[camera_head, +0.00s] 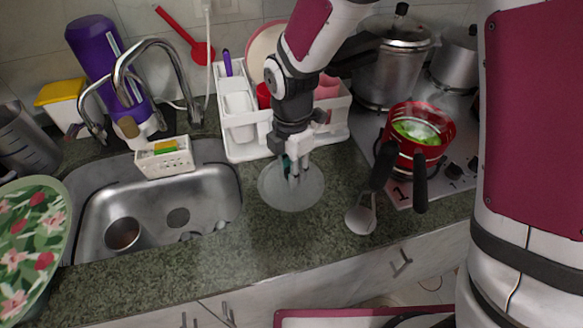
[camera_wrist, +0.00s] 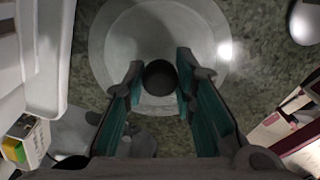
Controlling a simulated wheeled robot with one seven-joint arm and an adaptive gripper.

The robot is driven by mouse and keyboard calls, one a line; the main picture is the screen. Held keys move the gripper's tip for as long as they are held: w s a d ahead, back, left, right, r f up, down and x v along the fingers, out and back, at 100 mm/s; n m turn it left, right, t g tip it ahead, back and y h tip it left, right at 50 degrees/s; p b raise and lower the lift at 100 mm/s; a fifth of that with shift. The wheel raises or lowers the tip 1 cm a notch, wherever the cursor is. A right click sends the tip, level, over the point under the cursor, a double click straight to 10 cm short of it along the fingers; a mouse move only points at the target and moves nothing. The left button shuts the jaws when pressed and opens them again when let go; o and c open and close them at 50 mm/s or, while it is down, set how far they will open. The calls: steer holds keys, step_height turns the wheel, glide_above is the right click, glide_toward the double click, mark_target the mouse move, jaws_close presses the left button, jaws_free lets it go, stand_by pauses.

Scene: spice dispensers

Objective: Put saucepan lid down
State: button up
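A round, clear glass saucepan lid (camera_head: 276,197) lies flat over the counter, in front of the white rack and right of the sink. In the wrist view the lid (camera_wrist: 118,32) is a pale disc with a dark round knob (camera_wrist: 160,77). My gripper (camera_head: 294,178) points down above the middle of the lid. In the wrist view its fingers (camera_wrist: 160,72) stand apart on both sides of the knob, with a narrow gap visible at the left. Whether the lid's rim touches the counter is hard to tell.
A red saucepan (camera_head: 428,152) with green contents stands on the stove (camera_head: 465,150). A ladle (camera_head: 361,215) lies right of the lid. The sink (camera_head: 215,190) is to the left. A white rack (camera_head: 240,150) stands behind. Counter in front of the lid (camera_head: 290,245) is clear.

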steer(key=o, duration=0.3)
steer(key=shift+o, duration=0.2)
steer(key=shift+r, duration=0.1)
step_height(320, 180, up, 12)
steer(key=s+d+r+m+t, duration=0.2)
steer(key=s+d+r+m, duration=0.4)
steer(key=d+r+m, duration=0.45)
steer(key=s+d+m+t, duration=0.2)
steer(key=s+d+m, duration=0.7)
steer(key=m, duration=0.6)
steer(key=shift+s+r+t, duration=0.15)
steer(key=shift+s+t, duration=0.25)
steer(key=shift+s, duration=0.4)
